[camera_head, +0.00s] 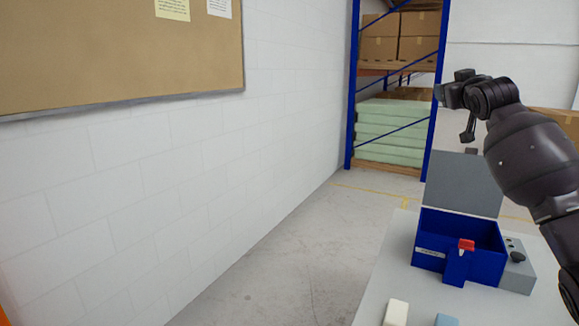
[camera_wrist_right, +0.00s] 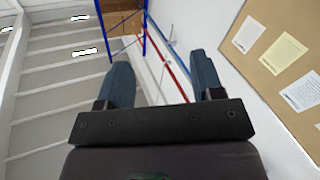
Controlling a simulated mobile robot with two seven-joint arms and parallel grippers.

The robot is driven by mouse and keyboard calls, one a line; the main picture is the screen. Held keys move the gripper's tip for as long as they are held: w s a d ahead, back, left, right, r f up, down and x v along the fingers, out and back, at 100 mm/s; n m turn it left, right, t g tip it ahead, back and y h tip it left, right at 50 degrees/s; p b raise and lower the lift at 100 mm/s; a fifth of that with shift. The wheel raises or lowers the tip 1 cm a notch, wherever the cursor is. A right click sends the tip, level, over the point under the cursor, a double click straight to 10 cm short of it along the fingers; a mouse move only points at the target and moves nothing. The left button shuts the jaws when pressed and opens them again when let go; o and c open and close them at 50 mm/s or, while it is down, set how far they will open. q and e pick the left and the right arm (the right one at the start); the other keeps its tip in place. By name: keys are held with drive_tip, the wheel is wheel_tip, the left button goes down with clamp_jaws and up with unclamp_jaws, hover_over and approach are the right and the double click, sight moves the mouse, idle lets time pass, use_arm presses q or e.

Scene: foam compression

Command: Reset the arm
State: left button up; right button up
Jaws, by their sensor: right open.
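My right arm comes in from the right in the head view, raised above the table. My right gripper (camera_head: 456,112) is high over the table, above and apart from a blue box. In the right wrist view the two dark blue fingers of the right gripper (camera_wrist_right: 163,75) stand wide apart with nothing between them. The blue box (camera_head: 432,262) sits on the table with a red-topped part (camera_head: 466,245) at its front and a grey upright panel (camera_head: 462,183) behind it. My left gripper is not in view.
A grey unit with a black knob (camera_head: 517,257) joins the box's right side. A white block (camera_head: 396,313) and a light blue block (camera_head: 446,320) lie on the pale table (camera_head: 385,268) at its near edge. A blue-framed shelf (camera_head: 352,90) stands behind; a wall with a corkboard (camera_head: 120,50) is left.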

drive_tip(key=s+a+f+n+y, duration=0.1)
drive_tip(key=s+a+f, duration=0.35)
drive_tip(key=f, duration=0.75)
drive_tip(key=s+a+f+n+y, duration=0.2)
drive_tip(key=s+a+f, duration=0.25)
drive_tip(key=f, duration=0.65)
drive_tip(key=s+a+f+n+y, duration=0.1)
drive_tip(key=s+a+f, duration=0.35)
drive_tip(key=f, duration=0.75)
drive_tip(key=s+f+m+g, duration=0.1)
drive_tip(key=s+f+g, duration=0.1)
drive_tip(key=s+f, duration=0.7)
drive_tip(key=s+f+m+g+h, duration=0.1)
drive_tip(key=s+f+m+g, duration=0.1)
drive_tip(key=s+f, duration=0.8)
drive_tip(key=s+f+m+g+h, duration=0.1)
drive_tip(key=s+f+m+g, duration=0.1)
drive_tip(key=s+f, duration=0.8)
drive_tip(key=s+g, duration=0.1)
drive_tip(key=s, duration=0.8)
drive_tip(key=shift+s+d+f+g, duration=0.2)
drive_tip(key=shift+s+g, duration=0.1)
